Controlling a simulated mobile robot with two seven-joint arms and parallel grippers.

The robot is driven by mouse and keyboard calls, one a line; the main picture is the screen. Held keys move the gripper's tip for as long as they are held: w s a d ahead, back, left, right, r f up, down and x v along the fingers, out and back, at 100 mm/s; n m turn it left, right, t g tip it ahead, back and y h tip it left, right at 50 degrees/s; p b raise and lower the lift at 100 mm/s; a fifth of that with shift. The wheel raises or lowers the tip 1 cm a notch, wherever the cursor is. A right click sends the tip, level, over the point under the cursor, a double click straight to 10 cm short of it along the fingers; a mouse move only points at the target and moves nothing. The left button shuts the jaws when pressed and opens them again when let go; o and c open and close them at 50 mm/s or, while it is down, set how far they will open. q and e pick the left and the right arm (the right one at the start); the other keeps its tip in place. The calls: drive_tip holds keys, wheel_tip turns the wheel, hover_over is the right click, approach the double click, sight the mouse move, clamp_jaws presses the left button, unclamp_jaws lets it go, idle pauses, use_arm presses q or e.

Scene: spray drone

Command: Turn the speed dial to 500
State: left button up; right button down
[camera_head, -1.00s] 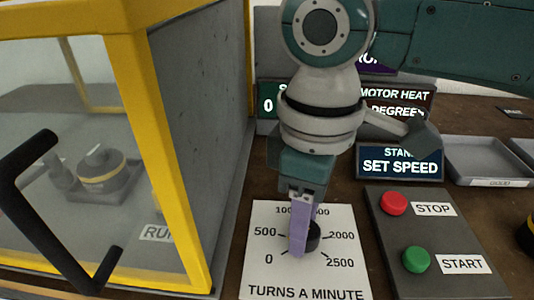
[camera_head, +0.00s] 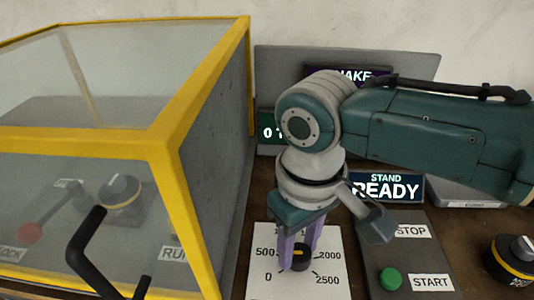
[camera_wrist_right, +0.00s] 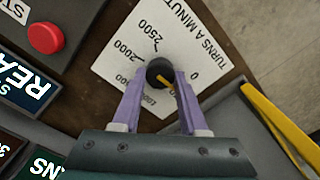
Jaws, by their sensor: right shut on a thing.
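The speed dial (camera_head: 300,262) is a black knob with a yellow pointer mark, on a white card (camera_head: 262,290) marked from 0 to 2500 turns a minute. My right gripper (camera_head: 299,254) comes down from above, its two purple fingers closed on either side of the knob. In the right wrist view the fingers (camera_wrist_right: 157,82) hold the knob (camera_wrist_right: 160,72). The stand display (camera_head: 385,188) reads READY. My left gripper is not in view.
A green START button (camera_head: 391,279) sits on the panel to the right; the red button (camera_wrist_right: 45,38) shows in the wrist view. A clear-sided case with a yellow frame (camera_head: 180,150) and black handle (camera_head: 85,240) stands close on the left. Another black knob (camera_head: 514,258) is at far right.

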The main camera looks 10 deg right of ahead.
sight(298, 251)
drive_tip(key=shift+m+p, duration=1)
drive_tip(key=shift+m, duration=0.6)
drive_tip(key=shift+c, duration=2.2)
unclamp_jaws()
wheel_tip(298, 251, up, 10)
drive_tip(key=p, duration=0.3)
drive_tip(key=shift+p, duration=0.3)
